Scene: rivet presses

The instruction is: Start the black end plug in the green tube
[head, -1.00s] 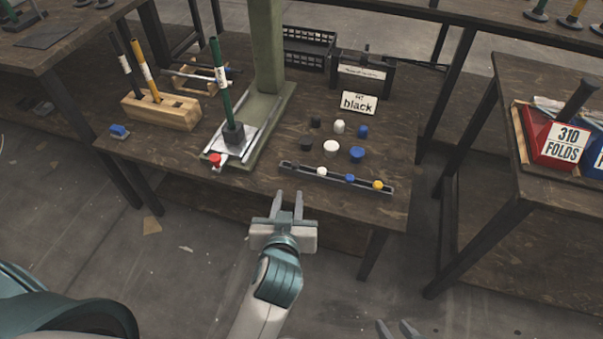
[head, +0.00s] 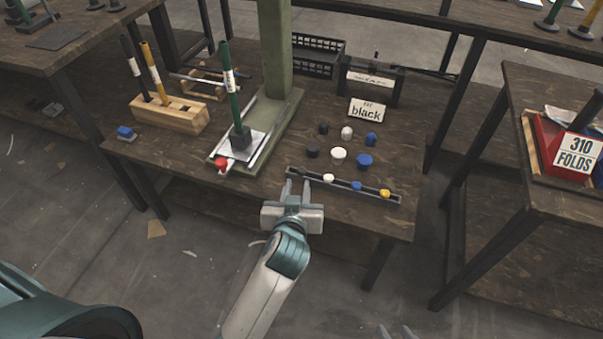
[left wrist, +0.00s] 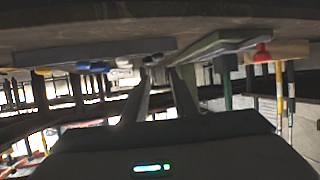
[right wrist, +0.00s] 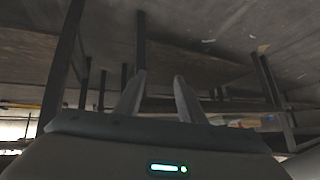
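The green tube (head: 233,92) stands upright in a dark block on the press base, with a white label near its top. Black plugs lie on the table: a smaller one (head: 323,128) and a wider one (head: 312,151). A dark shape at the left end of the narrow rack (head: 345,187) may be another black plug; it is too small to tell. My left gripper (head: 296,186) is open and empty at the table's front edge, just in front of that rack end. My right gripper (right wrist: 160,85) is open and empty, low and away from the table.
White, blue and yellow plugs share the rack and table. A card reading "black" (head: 367,109) stands behind them. The green press column (head: 276,55) rises behind the tube. A wooden block (head: 170,114) with black and yellow tubes stands left. A red knob (head: 221,163) sits at the press front.

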